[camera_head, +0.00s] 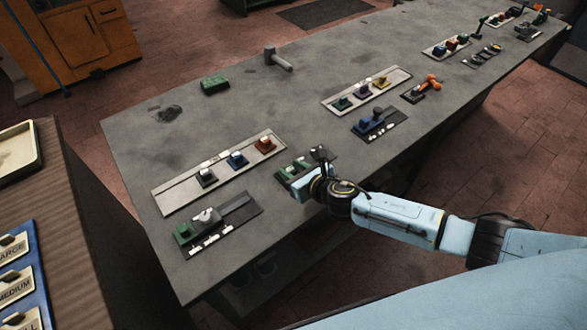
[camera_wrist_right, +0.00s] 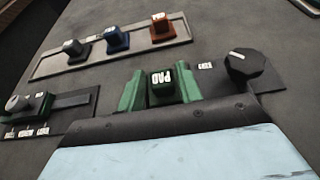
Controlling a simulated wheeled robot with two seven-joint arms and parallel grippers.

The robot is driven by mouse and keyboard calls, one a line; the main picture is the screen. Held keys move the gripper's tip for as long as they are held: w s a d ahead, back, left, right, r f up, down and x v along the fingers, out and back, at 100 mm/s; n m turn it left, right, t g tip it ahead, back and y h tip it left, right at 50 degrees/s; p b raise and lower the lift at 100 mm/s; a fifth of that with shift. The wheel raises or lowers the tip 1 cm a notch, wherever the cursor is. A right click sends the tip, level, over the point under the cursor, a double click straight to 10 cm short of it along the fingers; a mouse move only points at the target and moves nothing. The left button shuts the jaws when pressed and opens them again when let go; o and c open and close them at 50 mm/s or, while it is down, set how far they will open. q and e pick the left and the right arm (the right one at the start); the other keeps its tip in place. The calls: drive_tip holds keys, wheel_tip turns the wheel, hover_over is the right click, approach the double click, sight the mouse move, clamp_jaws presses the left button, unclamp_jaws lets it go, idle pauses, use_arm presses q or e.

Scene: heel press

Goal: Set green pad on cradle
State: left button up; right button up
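In the right wrist view a green block labelled PAD (camera_wrist_right: 172,83) stands between two green upright pieces (camera_wrist_right: 131,90) on a dark plate with a black knob (camera_wrist_right: 243,66). Which of these green parts is the cradle and which is the pad I cannot fully tell. In the head view the same green fixture (camera_head: 285,172) sits near the table's front edge. My right gripper (camera_head: 318,182) is right at it. Its fingertips are hidden, so open or shut does not show. Another green block (camera_head: 214,86) lies alone farther back on the table. My left gripper is out of view.
A pale tray (camera_head: 168,199) holds black, blue and red blocks behind the fixture. A dark plate with a green block and grey knob (camera_head: 207,217) lies left of it. A grey hammer-like tool (camera_head: 277,59) lies farther back. The table's middle is mostly clear.

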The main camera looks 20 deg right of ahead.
drive_tip(key=o, duration=0.3)
drive_tip(key=p+v, duration=0.2)
drive_tip(key=v, duration=1)
drive_tip(key=shift+s+d+r, duration=0.1)
drive_tip(key=shift+s, duration=0.05)
drive_tip(key=shift+s+d+r, duration=0.1)
drive_tip(key=shift+s+r, duration=0.1)
drive_tip(key=shift+s, duration=0.2)
